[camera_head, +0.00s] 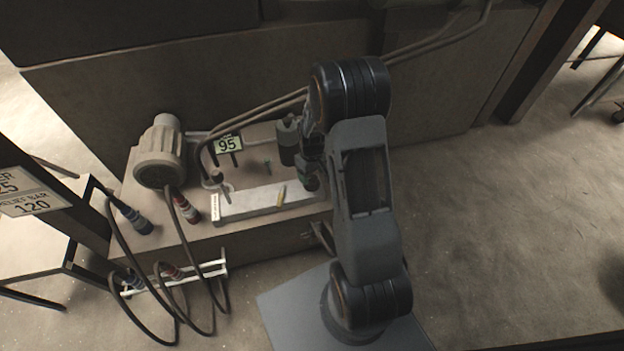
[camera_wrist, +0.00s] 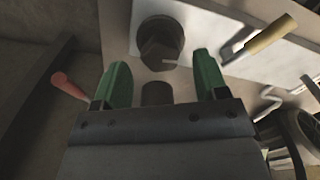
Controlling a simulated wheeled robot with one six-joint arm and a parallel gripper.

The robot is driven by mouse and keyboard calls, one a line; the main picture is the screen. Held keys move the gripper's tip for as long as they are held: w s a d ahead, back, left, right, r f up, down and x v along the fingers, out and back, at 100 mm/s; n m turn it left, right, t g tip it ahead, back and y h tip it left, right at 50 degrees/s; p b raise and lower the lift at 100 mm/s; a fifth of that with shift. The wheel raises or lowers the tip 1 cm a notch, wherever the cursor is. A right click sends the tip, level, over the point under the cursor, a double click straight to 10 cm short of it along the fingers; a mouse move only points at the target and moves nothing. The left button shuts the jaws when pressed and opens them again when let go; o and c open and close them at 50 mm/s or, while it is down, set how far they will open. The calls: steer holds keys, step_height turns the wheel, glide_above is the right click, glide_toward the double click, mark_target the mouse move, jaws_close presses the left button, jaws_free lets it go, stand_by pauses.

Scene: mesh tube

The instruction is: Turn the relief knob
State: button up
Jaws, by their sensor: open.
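In the wrist view, a dark round knob-like part (camera_wrist: 160,45) sits on a pale block, beyond my fingertips. A smaller dark cylinder (camera_wrist: 157,93) shows between the green fingers of my gripper (camera_wrist: 162,62), close to the gripper body. I cannot tell for sure which of the two is the relief knob. My gripper is open, with a finger on each side, and nothing is clamped. In the head view, my gripper (camera_head: 308,178) is at the right end of the pale block (camera_head: 245,204), and my arm partly hides that area.
A yellow-handled lever (camera_head: 281,195) is on the pale block; it also shows in the wrist view (camera_wrist: 268,36). A red-handled part (camera_wrist: 68,86) lies left of the fingers. A motor (camera_head: 160,154) and looping hoses (camera_head: 122,225) stand left. Floor at right is clear.

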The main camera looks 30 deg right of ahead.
steer(key=shift+f, duration=1.2)
steer(key=shift+c, duration=0.5)
steer(key=c, duration=0.8)
steer(key=shift+c, duration=0.2)
steer(key=shift+m, duration=0.3)
steer(key=m+p, duration=0.1)
steer(key=m, duration=0.3)
steer(key=shift+a+r, duration=0.1)
steer(key=m+p, duration=0.1)
steer(key=m, duration=0.4)
steer(key=shift+m, duration=0.3)
